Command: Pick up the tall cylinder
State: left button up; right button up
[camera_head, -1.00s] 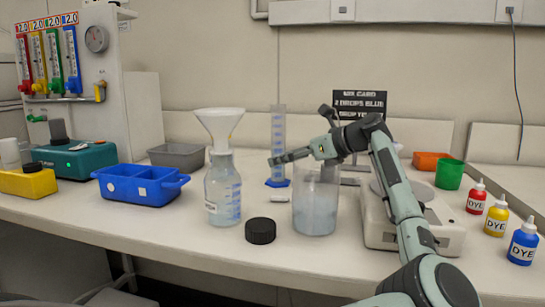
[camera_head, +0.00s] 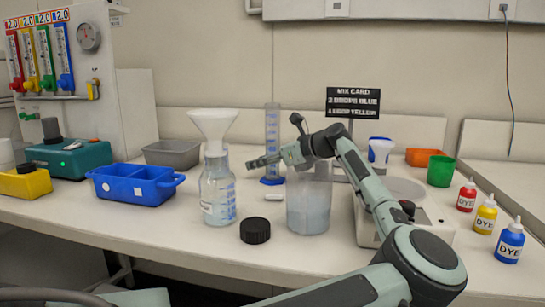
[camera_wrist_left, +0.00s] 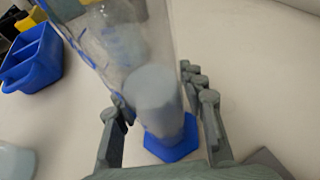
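The tall cylinder (camera_head: 272,125) is clear and graduated, with a blue hexagonal base (camera_head: 272,180). It stands upright on the bench behind the flask and beaker. My left gripper (camera_head: 257,162) crosses in front of its lower part in the head view. In the left wrist view the cylinder (camera_wrist_left: 158,92) lies between the fingers of my left gripper (camera_wrist_left: 158,105), its base beyond them. The fingers are apart, with a gap on the right side; contact on the left side is unclear. My right gripper is not in view.
A flask with a funnel (camera_head: 218,190), a black cap (camera_head: 255,230) and a beaker (camera_head: 309,205) stand close in front. A scale (camera_head: 430,225) and dye bottles (camera_head: 509,243) are at right. A blue divided bin (camera_head: 135,185) and a grey tub (camera_head: 173,153) are at left.

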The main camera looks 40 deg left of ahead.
pick_arm(q)
grip_shut()
dwell(0.3)
